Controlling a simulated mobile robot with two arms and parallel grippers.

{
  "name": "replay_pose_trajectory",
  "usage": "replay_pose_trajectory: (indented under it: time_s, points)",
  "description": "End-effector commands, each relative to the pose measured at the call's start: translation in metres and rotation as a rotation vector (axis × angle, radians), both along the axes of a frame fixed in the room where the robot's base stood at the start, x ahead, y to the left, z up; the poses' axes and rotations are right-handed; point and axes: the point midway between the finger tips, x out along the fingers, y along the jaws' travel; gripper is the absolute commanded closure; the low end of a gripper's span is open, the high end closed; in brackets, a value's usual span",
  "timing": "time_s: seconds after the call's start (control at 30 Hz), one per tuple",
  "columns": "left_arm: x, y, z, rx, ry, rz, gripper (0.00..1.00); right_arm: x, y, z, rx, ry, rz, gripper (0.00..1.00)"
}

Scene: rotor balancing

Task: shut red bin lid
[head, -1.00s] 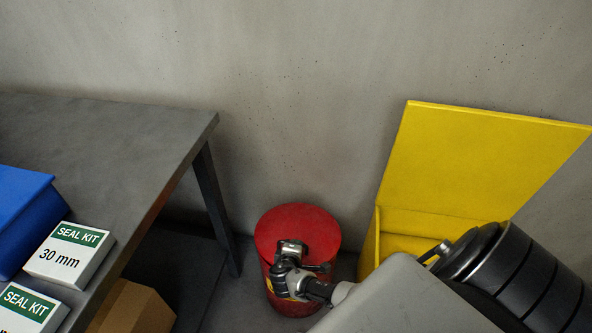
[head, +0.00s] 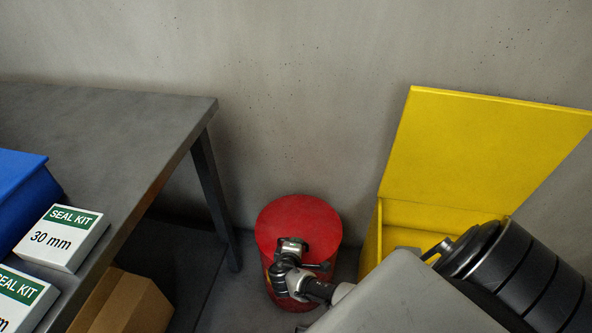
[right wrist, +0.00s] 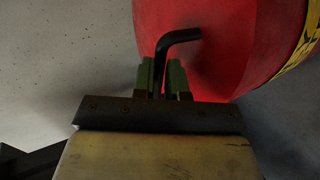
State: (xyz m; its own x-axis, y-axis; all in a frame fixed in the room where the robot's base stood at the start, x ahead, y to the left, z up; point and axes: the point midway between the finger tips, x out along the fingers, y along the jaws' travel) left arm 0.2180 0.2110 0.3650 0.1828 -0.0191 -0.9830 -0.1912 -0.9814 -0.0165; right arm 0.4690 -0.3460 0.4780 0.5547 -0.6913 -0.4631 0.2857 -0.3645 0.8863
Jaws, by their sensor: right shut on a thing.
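The red bin (head: 278,290) stands on the floor by the wall, between the bench and the yellow bin. Its round red top (head: 290,210) looks flat and level, covering the bin. My right gripper (head: 292,246) is over the near part of the bin, its fingertips hard to make out there. In the right wrist view my right gripper (right wrist: 165,78) is shut on a black bent rod (right wrist: 178,38). The rod shows in front of the red bin's side (right wrist: 225,45); whether it is fixed to the bin I cannot tell. My left gripper is out of view.
A yellow bin (head: 370,245) with its lid (head: 480,150) raised stands to the right. The grey bench (head: 120,120) at left holds a blue bin (head: 25,200) and seal kit boxes (head: 62,238). A cardboard box (head: 125,305) is below the bench.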

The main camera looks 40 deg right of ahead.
Motion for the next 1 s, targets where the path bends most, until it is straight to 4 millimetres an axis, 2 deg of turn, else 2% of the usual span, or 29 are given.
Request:
replay_pose_trajectory:
  time_s: [0.03, 0.2, 0.23, 0.4, 0.67, 1.0]
  points:
    - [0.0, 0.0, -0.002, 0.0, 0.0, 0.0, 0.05, -0.01, 0.008, -0.015, 0.029, 0.024, 0.003, 1.0]
    - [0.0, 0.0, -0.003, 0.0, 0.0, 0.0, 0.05, -0.01, 0.008, -0.016, 0.029, 0.025, 0.004, 1.0]
    - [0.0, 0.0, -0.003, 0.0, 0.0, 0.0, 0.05, -0.01, 0.008, -0.016, 0.029, 0.024, 0.005, 0.86]
    - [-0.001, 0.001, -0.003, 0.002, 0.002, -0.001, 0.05, -0.01, 0.008, -0.016, 0.027, 0.025, 0.004, 0.61]
    - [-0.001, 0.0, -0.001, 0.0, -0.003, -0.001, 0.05, -0.013, 0.011, -0.011, 0.026, 0.026, 0.003, 0.61]
    - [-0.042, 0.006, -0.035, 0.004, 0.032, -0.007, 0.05, -0.041, 0.046, 0.02, 0.023, 0.018, 0.003, 0.61]
